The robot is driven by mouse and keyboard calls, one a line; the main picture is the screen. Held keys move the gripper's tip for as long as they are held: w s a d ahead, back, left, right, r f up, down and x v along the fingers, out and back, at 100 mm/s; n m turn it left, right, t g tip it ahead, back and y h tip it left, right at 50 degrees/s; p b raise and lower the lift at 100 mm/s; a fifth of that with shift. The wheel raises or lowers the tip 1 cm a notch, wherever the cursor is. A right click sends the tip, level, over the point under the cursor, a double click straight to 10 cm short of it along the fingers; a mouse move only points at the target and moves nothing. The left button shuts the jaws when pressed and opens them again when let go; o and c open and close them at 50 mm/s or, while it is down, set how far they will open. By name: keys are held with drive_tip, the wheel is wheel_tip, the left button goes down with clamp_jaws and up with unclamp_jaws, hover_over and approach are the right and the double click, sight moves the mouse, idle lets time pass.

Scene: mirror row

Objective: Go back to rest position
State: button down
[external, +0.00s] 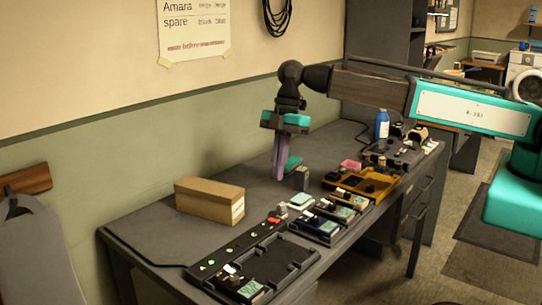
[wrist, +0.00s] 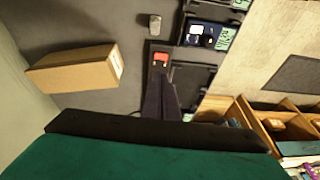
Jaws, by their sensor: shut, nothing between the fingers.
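My gripper (external: 280,158) points down over the dark grey table (external: 165,232), between the cardboard box and the row of trays. Its fingers are together with nothing between them. In the wrist view my gripper (wrist: 161,82) shows as two dark fingers side by side, near a red piece (wrist: 161,57) on a black panel. I cannot tell exactly how far above the tabletop the fingertips are.
A cardboard box (external: 209,200) stands left of my gripper. A black panel (external: 225,265) with trays lies at the front. Small devices (external: 318,226), a yellow tray (external: 382,184) and a blue bottle (external: 382,124) line the right side. The table's left end is clear.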

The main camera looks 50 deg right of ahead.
drive_tip(key=p, duration=0.2)
hover_over(275, 218)
drive_tip(key=shift+d+f, duration=0.15)
drive_tip(key=shift+f, duration=1.3)
drive_tip(key=shift+d+f, duration=0.15)
drive_tip(key=shift+f, duration=1.3)
drive_tip(key=shift+f+b, duration=0.35)
drive_tip(key=shift+f, duration=0.05)
drive_tip(key=shift+a+b, duration=0.1)
drive_tip(key=shift+b, duration=0.45)
drive_tip(key=shift+a+t+b, duration=0.1)
drive_tip(key=shift+t+b, duration=0.5)
drive_tip(key=shift+b, duration=0.4)
drive_tip(key=b+v, duration=0.2)
drive_tip(key=v, duration=0.8)
drive_tip(key=shift+r, duration=0.2)
drive_tip(key=shift+w+a, duration=0.1)
drive_tip(key=shift+a, duration=0.1)
